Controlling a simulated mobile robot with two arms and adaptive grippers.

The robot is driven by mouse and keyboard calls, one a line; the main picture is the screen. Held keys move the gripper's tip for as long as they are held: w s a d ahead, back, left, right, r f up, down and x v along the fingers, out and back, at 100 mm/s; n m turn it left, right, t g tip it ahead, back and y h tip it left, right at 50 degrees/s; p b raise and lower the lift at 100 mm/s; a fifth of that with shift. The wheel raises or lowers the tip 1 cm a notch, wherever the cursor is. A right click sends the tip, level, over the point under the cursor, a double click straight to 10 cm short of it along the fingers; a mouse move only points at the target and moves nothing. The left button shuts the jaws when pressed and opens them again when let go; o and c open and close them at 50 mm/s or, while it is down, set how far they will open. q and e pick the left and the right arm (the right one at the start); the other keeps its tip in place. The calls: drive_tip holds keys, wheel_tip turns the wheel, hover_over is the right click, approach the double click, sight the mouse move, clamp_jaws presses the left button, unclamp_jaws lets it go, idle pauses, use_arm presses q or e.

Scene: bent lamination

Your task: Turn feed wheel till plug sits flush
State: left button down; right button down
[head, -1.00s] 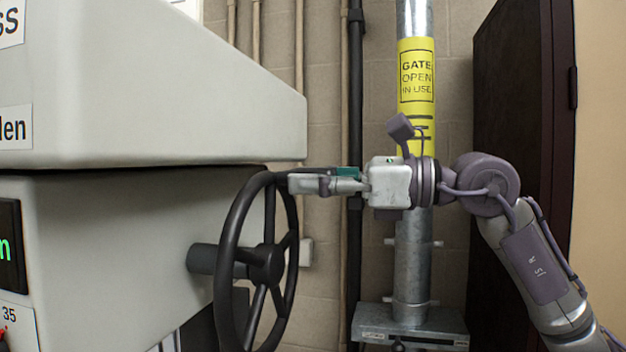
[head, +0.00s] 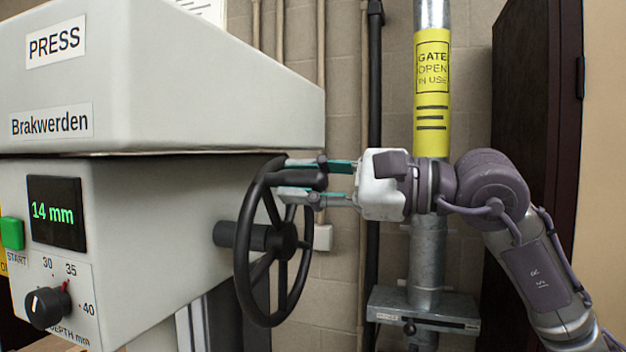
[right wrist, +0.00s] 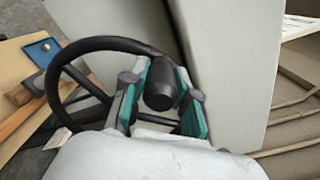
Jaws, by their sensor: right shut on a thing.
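The black feed wheel (head: 240,262) stands on a shaft at the right side of the press (head: 180,200). Its handle (head: 300,180) sticks out near the top of the rim. My right gripper (head: 302,179) is shut on this handle, one finger above and one below. In the right wrist view the handle (right wrist: 160,84) sits between the teal-padded fingers (right wrist: 163,95), with the wheel rim (right wrist: 90,44) to the left. The press display (head: 56,213) reads 14 mm. I cannot see the plug. My left gripper is not in view.
A depth dial (head: 47,306) marked 30, 35 and 40 and a green start button (head: 12,233) are on the press front. A metal duct with a yellow gate sign (head: 432,80) stands behind my right arm. A dark cabinet (head: 535,150) is at the right.

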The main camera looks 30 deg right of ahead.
drive_tip(key=s+a+f+n+b, duration=0.1)
drive_tip(key=f+n+b, duration=0.2)
drive_tip(key=s+a+f+n+b, duration=0.1)
drive_tip(key=f+n+b, duration=0.1)
drive_tip(key=f+n, duration=0.1)
drive_tip(key=s+a+f+n+b, duration=0.1)
drive_tip(key=a+f+n+b, duration=0.1)
drive_tip(key=f+n+b, duration=0.1)
drive_tip(key=shift+s+a+f+n+b, duration=0.1)
drive_tip(key=shift+s+f+n+b, duration=0.2)
drive_tip(key=shift+n, duration=0.6)
drive_tip(key=shift+f+b, duration=0.45)
drive_tip(key=shift+f, duration=0.1)
drive_tip(key=shift+w+f, duration=0.1)
drive_tip(key=c, duration=1.1)
unclamp_jaws()
drive_tip(key=shift+o, duration=1.1)
